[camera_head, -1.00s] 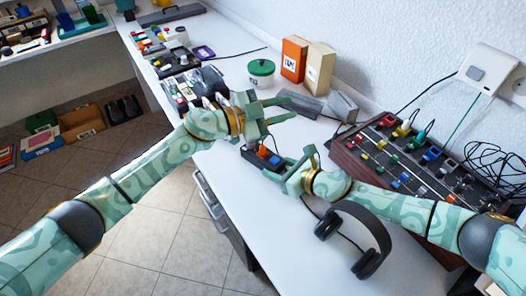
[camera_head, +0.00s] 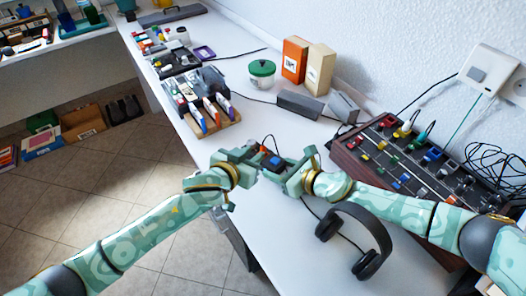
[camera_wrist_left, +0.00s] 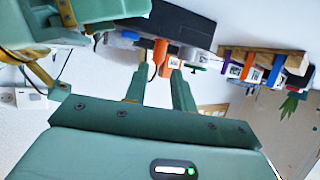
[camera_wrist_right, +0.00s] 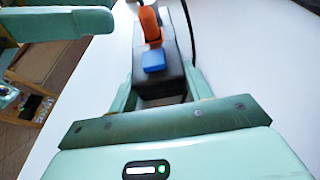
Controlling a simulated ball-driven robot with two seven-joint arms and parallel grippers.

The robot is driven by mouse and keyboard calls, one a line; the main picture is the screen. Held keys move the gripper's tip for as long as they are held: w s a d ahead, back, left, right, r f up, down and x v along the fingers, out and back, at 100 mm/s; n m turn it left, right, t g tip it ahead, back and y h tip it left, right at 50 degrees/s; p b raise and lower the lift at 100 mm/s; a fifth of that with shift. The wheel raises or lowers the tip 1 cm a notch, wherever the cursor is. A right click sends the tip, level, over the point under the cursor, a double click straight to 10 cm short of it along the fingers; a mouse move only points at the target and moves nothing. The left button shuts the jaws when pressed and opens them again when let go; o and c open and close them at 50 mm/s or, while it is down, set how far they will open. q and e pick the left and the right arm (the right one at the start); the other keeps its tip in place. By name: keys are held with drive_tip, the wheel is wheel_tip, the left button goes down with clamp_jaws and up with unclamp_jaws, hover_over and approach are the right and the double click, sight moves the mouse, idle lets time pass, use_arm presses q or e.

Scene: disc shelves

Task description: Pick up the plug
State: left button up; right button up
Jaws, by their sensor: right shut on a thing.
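A dark power strip (camera_wrist_right: 172,72) stretches away from my right gripper in the right wrist view. An orange plug (camera_wrist_right: 150,25) and a blue plug (camera_wrist_right: 153,61) stand in it. My right gripper (camera_wrist_right: 160,95) is shut on the strip's near end. In the head view the blue plug (camera_head: 275,161) and orange plug (camera_head: 263,149) show between my two grippers. My left gripper (camera_head: 256,166) is beside the strip. In the left wrist view its fingers (camera_wrist_left: 160,75) are apart, with an orange piece (camera_wrist_left: 160,50) that looks like the plug just beyond the tips. Contact is unclear.
Headphones (camera_head: 373,262) lie on the white desk in front of my right arm. A panel with coloured plugs (camera_head: 345,163) stands at the right. A wooden rack of discs (camera_head: 222,124) lies at the far left. The desk's left edge is close to my left gripper.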

sight(261, 149)
use_arm(q)
drive_tip(key=shift+x, duration=3.15)
drive_tip(key=shift+s+d+f, duration=0.1)
drive_tip(key=shift+s, duration=0.05)
clamp_jaws()
